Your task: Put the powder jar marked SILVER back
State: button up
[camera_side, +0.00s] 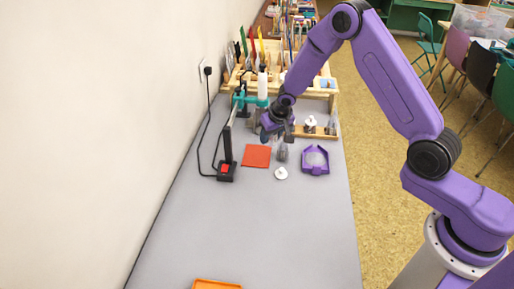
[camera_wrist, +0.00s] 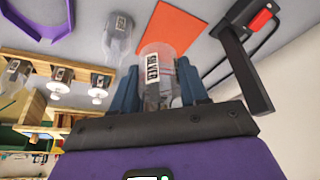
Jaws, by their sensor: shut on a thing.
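The clear jar marked SILVER (camera_wrist: 157,62) sits between the two blue fingers of my gripper (camera_wrist: 158,72) in the wrist view, its label facing the camera. My gripper is shut on it. In the side view my gripper (camera_side: 277,134) is over the far part of the grey table, just beyond the red-orange sheet; the held jar is hard to make out there. Wooden racks (camera_side: 322,134) at the back hold jars with white tops (camera_side: 310,122); they also show in the wrist view (camera_wrist: 60,86).
Another clear jar (camera_side: 282,153) stands on the table close to my gripper, its label unclear. Nearby are a red-orange sheet (camera_side: 256,156), a white lid-like piece (camera_side: 281,173), a purple holder (camera_side: 315,160) and a black stand (camera_side: 227,160). The near table is mostly clear.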

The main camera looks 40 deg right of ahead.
send_over(255, 153)
jog(key=s, duration=0.1)
jog(key=f, duration=0.7)
jog(key=shift+s, duration=0.2)
jog(key=shift+f, duration=1.45)
jog(key=shift+f, duration=0.15)
jog(key=o, duration=1.1)
jog(key=v, duration=1.2)
jog(key=shift+a, duration=0.1)
jog(key=shift+r, duration=0.25)
